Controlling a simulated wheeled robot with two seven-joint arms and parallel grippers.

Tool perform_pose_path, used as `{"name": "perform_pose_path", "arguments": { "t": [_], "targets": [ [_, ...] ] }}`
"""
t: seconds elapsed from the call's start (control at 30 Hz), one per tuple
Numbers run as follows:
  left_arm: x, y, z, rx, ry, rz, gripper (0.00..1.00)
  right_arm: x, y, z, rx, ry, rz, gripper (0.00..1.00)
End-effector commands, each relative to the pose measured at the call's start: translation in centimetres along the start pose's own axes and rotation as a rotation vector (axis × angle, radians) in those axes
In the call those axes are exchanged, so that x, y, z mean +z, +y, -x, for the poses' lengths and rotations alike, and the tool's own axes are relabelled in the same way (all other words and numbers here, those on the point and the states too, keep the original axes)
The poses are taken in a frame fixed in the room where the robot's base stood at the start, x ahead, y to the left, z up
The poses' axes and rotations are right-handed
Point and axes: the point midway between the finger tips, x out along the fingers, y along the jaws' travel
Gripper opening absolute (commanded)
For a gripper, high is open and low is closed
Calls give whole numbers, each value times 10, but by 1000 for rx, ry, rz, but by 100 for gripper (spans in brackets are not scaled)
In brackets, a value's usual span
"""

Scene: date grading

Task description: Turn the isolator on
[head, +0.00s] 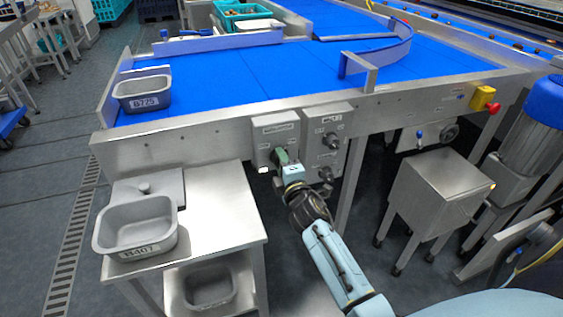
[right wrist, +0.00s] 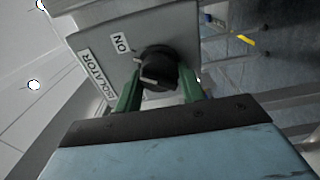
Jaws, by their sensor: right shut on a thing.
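The isolator is a grey box (head: 263,134) on the front side of the conveyor frame, left of a second control box. In the right wrist view its black rotary knob (right wrist: 158,66) sits below the ON label (right wrist: 121,42), with the ISOLATOR label (right wrist: 97,75) to the left. My right gripper (head: 281,157) reaches up to the box. Its green fingers are shut on the knob, one on each side, in the right wrist view (right wrist: 158,88). The knob is hidden behind the gripper in the head view. My left gripper is not in view.
The second control box (head: 343,120) with black knobs is close on the right. A steel side table (head: 222,207) holding a grey tub (head: 178,236) stands left. The blue conveyor belt (head: 215,80) is above, with a yellow and red button box (head: 482,98) far right.

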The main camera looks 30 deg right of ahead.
Motion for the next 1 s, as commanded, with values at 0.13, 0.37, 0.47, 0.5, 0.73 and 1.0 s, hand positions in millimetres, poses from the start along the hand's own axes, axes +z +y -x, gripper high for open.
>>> {"name": "perform_pose_path", "arguments": {
  "t": [0.13,0.37,0.47,0.5,0.73,1.0],
  "targets": [
    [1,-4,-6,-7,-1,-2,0,0,0,0,-3,0,-91,16],
    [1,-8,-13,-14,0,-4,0,0,0,0,-3,0,-178,16],
    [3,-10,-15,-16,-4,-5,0,0,0,0,-3,0,-197,16],
    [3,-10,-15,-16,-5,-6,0,0,0,0,-3,0,-202,16],
    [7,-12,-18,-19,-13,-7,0,0,0,0,-3,0,-213,16],
    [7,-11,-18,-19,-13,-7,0,0,-1,0,-3,0,-213,44]
  ]
}}
